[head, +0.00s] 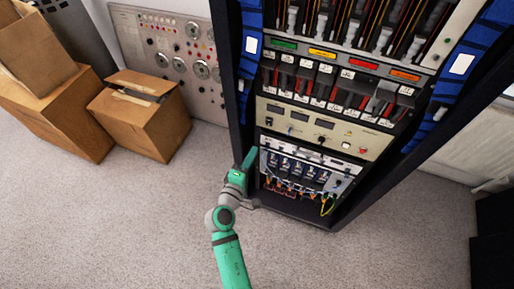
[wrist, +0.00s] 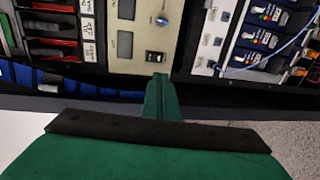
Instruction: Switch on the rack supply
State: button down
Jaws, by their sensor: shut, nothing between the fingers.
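The equipment rack holds a beige supply panel (head: 333,133) with dark display windows and a few knobs. In the wrist view this panel (wrist: 120,60) shows sideways, with a black rocker switch (wrist: 155,57) near its end and a blue-tipped part (wrist: 161,20) further along. My gripper (head: 252,154) is at the lower left front of the rack, beside the panel's left end. In the wrist view my green gripper (wrist: 160,78) is shut and empty, its tips just short of the rocker switch in the picture. I cannot tell whether they touch it, or which way the switch is set.
Below the panel is a module row (head: 300,168) with loose cables, including a yellow one (head: 327,205). The rack's dark left frame (head: 228,70) stands close to my gripper. Cardboard boxes (head: 140,115) and a grey instrument panel (head: 170,45) are at the left. Carpet in front is clear.

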jog(key=x, duration=1.2)
jog(key=shift+w+d+f, duration=0.1)
jog(key=shift+w+d, duration=0.15)
jog(key=shift+d, duration=0.05)
jog(key=shift+w, duration=0.15)
jog(key=shift+s+a+f, duration=0.15)
jog(key=shift+s, duration=0.35)
send_near(269, 126)
jog(key=shift+s+a+f, duration=1.15)
jog(key=shift+s+a, duration=0.2)
jog(key=shift+s, duration=2.1)
jog(key=shift+d, duration=0.1)
